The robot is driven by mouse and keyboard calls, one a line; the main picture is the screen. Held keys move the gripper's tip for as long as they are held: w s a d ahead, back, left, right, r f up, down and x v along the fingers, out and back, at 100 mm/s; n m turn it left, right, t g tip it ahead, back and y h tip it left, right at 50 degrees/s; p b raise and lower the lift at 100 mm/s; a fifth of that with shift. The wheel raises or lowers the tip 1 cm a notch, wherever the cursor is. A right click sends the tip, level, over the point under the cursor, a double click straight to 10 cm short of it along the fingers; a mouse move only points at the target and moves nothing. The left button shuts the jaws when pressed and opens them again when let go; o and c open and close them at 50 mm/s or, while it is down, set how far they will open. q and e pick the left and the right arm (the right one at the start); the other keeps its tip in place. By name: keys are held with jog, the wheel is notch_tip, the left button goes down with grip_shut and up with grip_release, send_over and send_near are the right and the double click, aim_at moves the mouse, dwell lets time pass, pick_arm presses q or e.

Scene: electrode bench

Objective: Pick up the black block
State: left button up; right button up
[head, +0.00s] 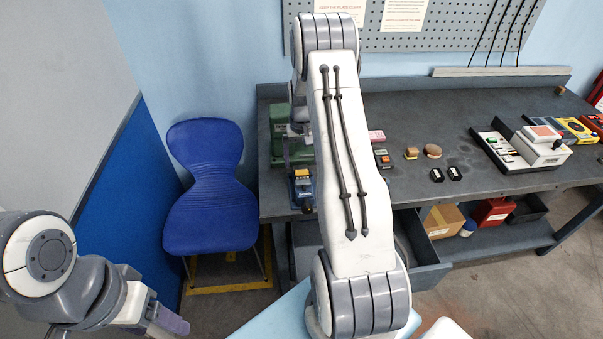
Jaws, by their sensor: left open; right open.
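Two small black blocks with pale marks sit side by side on the dark grey bench top (400,205): one black block (437,175) and another black block (455,173) to its right. I cannot tell which of the two is meant. My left gripper (170,321) is low at the left, far from the bench and blocks. It is open, with nothing seen in it. My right arm rises across the middle of the view, left of the blocks. Its gripper is hidden behind the arm.
A brown rounded piece (432,151) and a tan block (411,153) lie behind the blocks. A white device (540,145) stands to their right. A green machine (290,145) and blue device (302,188) stand at left. An open drawer (425,268) juts out below.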

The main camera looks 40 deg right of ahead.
aim_at(302, 172)
notch_tip(302, 172, down, 4)
jog(key=shift+s+r+p, duration=0.1)
jog(key=shift+r+p, duration=0.15)
jog(key=shift+p, duration=0.75)
jog(key=shift+f, duration=0.55)
grip_shut()
jog(key=shift+r, duration=0.1)
